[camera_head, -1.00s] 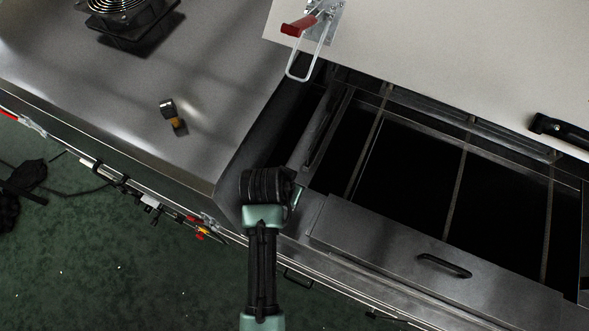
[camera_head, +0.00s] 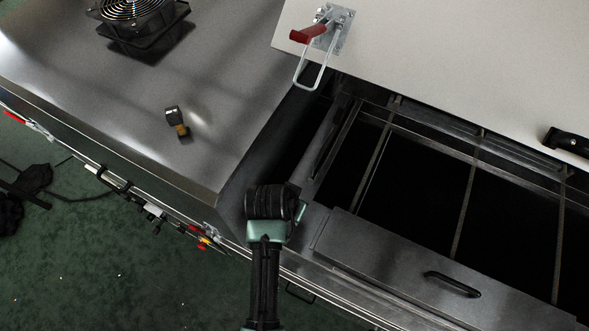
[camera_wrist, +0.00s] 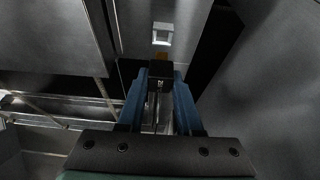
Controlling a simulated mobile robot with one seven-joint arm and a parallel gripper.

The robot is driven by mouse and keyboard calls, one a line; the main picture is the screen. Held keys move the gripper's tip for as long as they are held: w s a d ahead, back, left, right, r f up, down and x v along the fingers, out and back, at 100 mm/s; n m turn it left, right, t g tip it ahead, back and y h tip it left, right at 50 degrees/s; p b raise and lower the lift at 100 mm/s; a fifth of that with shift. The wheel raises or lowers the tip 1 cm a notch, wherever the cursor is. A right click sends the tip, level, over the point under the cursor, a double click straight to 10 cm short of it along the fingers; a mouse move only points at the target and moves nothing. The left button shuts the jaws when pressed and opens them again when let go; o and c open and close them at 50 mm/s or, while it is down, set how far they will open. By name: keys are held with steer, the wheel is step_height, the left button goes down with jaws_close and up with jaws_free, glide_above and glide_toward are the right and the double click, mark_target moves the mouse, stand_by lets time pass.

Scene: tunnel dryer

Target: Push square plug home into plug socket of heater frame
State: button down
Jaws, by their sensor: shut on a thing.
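In the wrist view my gripper (camera_wrist: 160,78) has its two blue fingers shut on a small black block, the square plug (camera_wrist: 160,71), with a pale mark on its face. A brownish-orange part shows just beyond the plug. Ahead of it is a light grey square fitting (camera_wrist: 162,33) on a grey surface, which looks like the plug socket. A gap seems to show between plug and fitting, but I cannot tell its depth. In the head view my arm's end hides the fingers, plug and socket, at the left end of the open bay.
A small black and brass-coloured piece (camera_head: 177,121) lies on the metal top (camera_head: 110,75), near a black fan (camera_head: 137,18). A red-handled clamp (camera_head: 312,33) sits on the pale panel (camera_head: 430,55). A dark bay with crossbars lies right, beside a handled metal cover (camera_head: 400,255).

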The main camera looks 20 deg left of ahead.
steer(key=shift+f+b, duration=0.85)
steer(key=shift+f, duration=0.75)
steer(key=shift+f+b, duration=0.45)
steer(key=shift+f, duration=1)
stand_by(1.0)
steer(key=c, duration=0.5)
jaws_free()
steer(key=b+v, duration=0.1)
steer(key=v, duration=1.2)
steer(key=shift+w, duration=0.1)
